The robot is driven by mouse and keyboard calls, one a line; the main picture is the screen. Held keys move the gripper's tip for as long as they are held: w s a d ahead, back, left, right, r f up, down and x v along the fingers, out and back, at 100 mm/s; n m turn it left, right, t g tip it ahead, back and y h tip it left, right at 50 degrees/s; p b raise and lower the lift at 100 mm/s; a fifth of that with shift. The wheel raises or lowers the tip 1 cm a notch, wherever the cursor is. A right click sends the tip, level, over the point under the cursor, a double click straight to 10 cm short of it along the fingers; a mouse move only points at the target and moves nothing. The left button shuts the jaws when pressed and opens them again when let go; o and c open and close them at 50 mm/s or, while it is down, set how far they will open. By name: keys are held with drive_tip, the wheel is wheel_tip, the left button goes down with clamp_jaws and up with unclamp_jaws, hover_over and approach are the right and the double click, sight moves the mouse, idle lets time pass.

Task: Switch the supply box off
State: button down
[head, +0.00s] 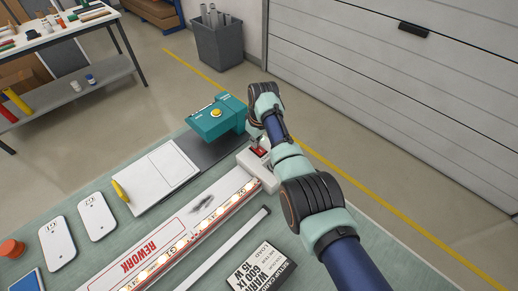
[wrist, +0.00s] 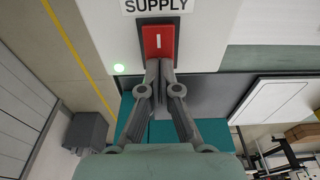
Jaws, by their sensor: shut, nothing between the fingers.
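The supply box (head: 268,181) is a white box at the end of the lit strip on the bench, partly hidden by my arm. In the wrist view the supply box (wrist: 205,40) shows a "SUPPLY" label, a red rocker switch (wrist: 158,40) marked "I", and a glowing green light (wrist: 119,69) to the left. The red switch also shows in the head view (head: 259,150). My gripper (wrist: 159,66) is shut and empty. Its fingertips are at the lower edge of the switch in the wrist view; I cannot tell whether they touch it.
A lit strip (head: 180,245) runs along a frame marked "REWORK". A teal device (head: 215,120) with a yellow button stands just behind the box. A grey bin (head: 218,42) is on the floor.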

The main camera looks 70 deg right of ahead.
drive_tip(key=shift+f, duration=0.15)
wheel_tip(320, 180, up, 7)
drive_tip(key=p, duration=0.6)
drive_tip(key=shift+p, duration=0.35)
idle(0.3)
